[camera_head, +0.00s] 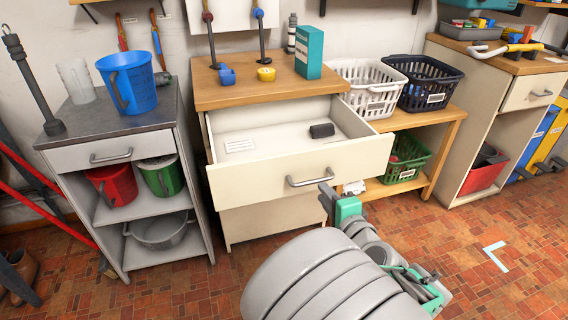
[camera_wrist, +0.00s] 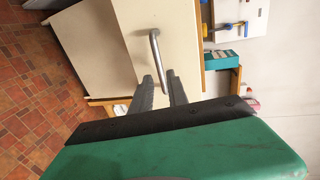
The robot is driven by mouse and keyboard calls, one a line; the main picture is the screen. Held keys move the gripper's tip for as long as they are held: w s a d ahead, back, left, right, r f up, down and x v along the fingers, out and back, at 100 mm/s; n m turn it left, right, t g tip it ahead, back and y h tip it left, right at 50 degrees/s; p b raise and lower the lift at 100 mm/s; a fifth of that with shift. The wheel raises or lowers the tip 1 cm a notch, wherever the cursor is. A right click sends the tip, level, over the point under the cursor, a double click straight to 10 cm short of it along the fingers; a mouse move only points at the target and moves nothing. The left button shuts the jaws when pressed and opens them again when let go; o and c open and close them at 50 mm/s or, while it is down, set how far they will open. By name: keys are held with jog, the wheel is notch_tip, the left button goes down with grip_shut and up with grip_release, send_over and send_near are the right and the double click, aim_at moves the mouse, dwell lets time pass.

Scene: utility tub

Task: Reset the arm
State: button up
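My gripper (camera_wrist: 159,73) is open, with its two dark fingers apart. In the wrist view, which is turned on its side, the metal bar handle (camera_wrist: 155,48) of the open drawer shows between and beyond the fingertips. I cannot tell whether they touch it. In the head view my gripper (camera_head: 328,190) is at the right end of the drawer handle (camera_head: 305,182), partly hidden by my arm. The cream drawer (camera_head: 245,180) is pulled well out of the wood-topped cabinet (camera_head: 222,95). A small black object (camera_head: 321,130) and a white label (camera_head: 240,146) lie inside it.
A grey cart (camera_head: 90,128) with a blue jug (camera_head: 128,82) stands left. A wooden bench (camera_head: 420,118) with baskets stands right of the drawer. A teal box (camera_head: 309,52) is on the cabinet top. The tiled floor (camera_head: 500,225) at right is mostly clear.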

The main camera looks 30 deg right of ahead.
jog(key=w+a+r+n+g+y+p, duration=0.2)
jog(key=a+r+n+g+y+p, duration=0.1)
jog(key=a+n+p, duration=0.35)
jog(key=w+a+r+n+g+y+p, duration=0.25)
jog(key=a+n+p, duration=0.25)
jog(key=a+p, duration=0.25)
jog(key=s+a+r+n+g+p, duration=0.3)
jog(key=a+r+n+p, duration=0.2)
jog(key=r, duration=0.2)
jog(key=s+a+r+n+g+h+p, duration=0.1)
jog(key=s+a+r+n+g+p, duration=0.2)
jog(key=a+r+n+p, duration=0.2)
notch_tip(320, 180, up, 3)
jog(key=shift+a+f+p, duration=0.2)
jog(key=shift+a+p, duration=0.4)
jog(key=shift+p, duration=0.05)
